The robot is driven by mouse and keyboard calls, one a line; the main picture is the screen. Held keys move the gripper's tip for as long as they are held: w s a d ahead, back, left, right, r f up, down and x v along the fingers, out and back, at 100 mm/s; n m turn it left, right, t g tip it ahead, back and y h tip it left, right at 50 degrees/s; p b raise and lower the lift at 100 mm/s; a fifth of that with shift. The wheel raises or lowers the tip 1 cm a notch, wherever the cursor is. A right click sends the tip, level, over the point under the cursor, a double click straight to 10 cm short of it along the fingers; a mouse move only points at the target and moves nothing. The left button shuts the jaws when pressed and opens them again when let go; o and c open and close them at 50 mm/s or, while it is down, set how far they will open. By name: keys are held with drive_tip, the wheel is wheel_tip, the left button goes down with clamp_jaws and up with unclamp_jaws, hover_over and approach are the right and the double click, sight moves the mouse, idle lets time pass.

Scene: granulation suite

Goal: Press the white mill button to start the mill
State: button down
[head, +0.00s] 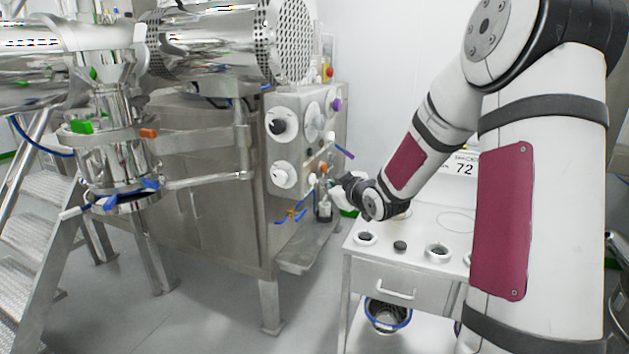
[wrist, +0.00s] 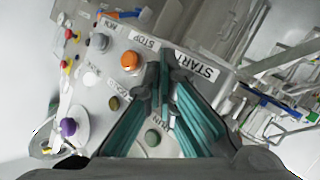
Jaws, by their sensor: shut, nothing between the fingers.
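The steel control panel (head: 300,112) faces my arm in the head view. A small white button (head: 312,178) shows low on it, beside an orange button (head: 322,168). My gripper (head: 336,187) is just right of them. In the wrist view, the gripper's teal-padded fingers (wrist: 166,72) are shut and empty, with the tips over the panel by the START label (wrist: 194,64). The orange button (wrist: 131,60) is left of the tips, by a STOP label. Any button directly under the tips is hidden. I cannot tell whether the tips touch the panel.
The panel also carries a purple knob (wrist: 68,126), a grey-white button (wrist: 100,41) and a greenish button (wrist: 153,137). A white cart (head: 400,265) with small round items stands below my arm. Steel machinery and stairs (head: 40,245) fill the left side.

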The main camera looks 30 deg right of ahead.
drive_tip(key=shift+w, duration=0.1)
drive_tip(key=shift+w+a, duration=0.25)
